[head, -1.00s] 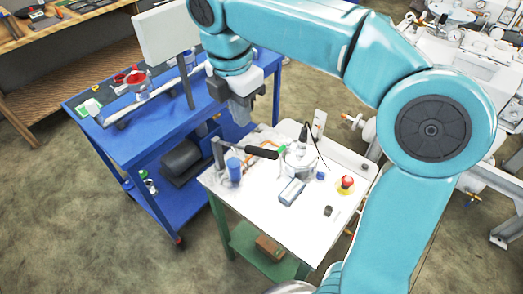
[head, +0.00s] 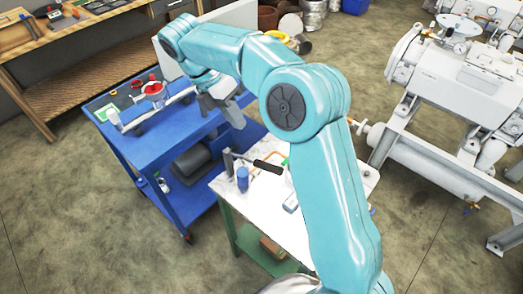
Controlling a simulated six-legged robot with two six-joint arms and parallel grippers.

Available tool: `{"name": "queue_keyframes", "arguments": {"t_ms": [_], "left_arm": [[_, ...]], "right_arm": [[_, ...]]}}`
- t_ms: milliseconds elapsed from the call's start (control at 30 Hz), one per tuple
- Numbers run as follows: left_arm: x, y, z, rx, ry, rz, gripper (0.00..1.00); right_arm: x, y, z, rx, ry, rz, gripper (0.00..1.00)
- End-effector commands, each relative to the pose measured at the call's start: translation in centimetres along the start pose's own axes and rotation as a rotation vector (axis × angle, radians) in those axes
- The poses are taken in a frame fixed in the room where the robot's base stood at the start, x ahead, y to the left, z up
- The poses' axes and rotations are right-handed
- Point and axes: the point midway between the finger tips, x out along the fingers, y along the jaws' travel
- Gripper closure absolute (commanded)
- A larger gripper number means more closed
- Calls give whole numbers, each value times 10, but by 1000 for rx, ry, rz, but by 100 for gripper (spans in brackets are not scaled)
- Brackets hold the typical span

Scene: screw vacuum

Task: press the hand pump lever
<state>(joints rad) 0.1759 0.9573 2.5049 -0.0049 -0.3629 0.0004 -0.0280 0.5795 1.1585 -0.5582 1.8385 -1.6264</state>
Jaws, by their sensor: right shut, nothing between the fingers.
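The hand pump stands at the left back of the white-topped table (head: 230,199), with a blue cylinder (head: 242,179) and a grey upright. Its lever (head: 268,166) has a black grip that points to the right and lies roughly level. My right gripper (head: 232,115) is shut and empty. In the picture it is above and left of the lever, in front of the blue cart, and apart from the lever. My right arm hides much of the table's right side. My left gripper is not in view.
A blue cart (head: 150,150) stands left of the table, with a red-topped part (head: 154,90) on it. A large white machine (head: 455,75) stands at the right. A wooden workbench (head: 70,42) is at the upper left. The floor in front is clear.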

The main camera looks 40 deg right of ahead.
Motion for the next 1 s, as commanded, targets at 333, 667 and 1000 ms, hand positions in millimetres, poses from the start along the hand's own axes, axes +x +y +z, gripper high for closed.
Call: {"name": "queue_keyframes", "arguments": {"t_ms": [333,667,1000], "left_arm": [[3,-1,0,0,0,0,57],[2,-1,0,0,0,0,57],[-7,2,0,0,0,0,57]], "right_arm": [[14,0,0,-1,0,-1,100],[80,-1,0,-1,1,-3,100],[133,-1,0,0,1,-1,100]]}}
